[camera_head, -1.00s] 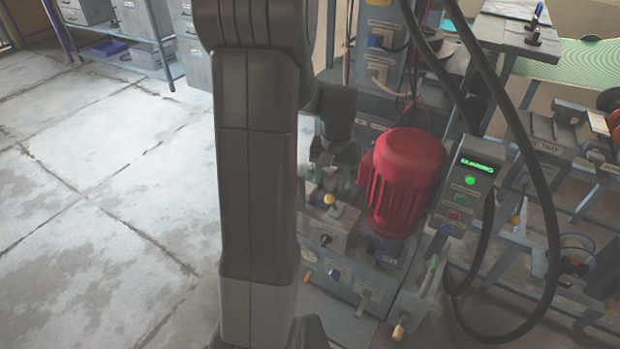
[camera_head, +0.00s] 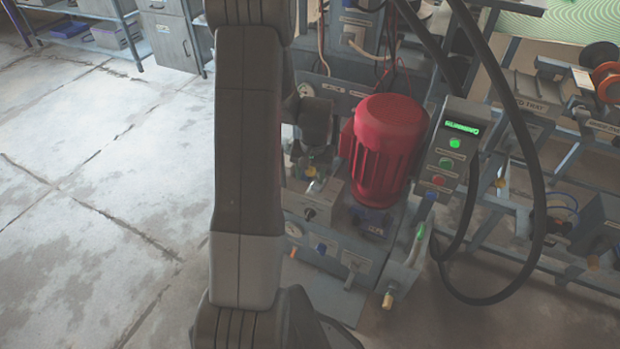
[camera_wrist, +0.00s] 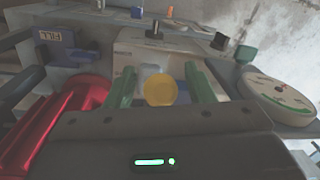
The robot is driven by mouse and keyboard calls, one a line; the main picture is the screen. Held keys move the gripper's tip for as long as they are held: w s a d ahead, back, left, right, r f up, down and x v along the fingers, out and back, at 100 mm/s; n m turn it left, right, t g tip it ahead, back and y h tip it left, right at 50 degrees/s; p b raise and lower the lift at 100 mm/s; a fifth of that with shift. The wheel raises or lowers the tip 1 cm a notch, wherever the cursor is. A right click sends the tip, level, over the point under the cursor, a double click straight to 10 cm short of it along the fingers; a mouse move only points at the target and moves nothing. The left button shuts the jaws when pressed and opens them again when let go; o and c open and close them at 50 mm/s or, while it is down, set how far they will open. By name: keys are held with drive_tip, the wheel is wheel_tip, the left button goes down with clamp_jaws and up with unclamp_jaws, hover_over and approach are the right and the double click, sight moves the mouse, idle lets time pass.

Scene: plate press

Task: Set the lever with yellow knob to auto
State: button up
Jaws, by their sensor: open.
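The yellow knob (camera_wrist: 160,91) of the lever shows in the middle of the wrist view, with a pale block behind it. My gripper (camera_wrist: 162,86) is open, with one green finger on each side of the knob and a visible gap on both sides. The knob's depth between the fingers is hard to judge. In the head view my gripper (camera_head: 316,168) is over the press unit beside the red motor, and the knob is mostly hidden there. The lever's shaft and any auto marking cannot be made out.
A red motor (camera_head: 382,150) stands right of my gripper, with a control box (camera_head: 449,150) with green display beyond it. A round gauge (camera_wrist: 276,98) lies right in the wrist view. A black selector knob (camera_wrist: 155,31) is on the panel behind. Open floor (camera_head: 100,190) lies left.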

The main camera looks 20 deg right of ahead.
drive_tip(key=shift+f, duration=0.55)
clamp_jaws()
drive_tip(key=shift+r, duration=0.15)
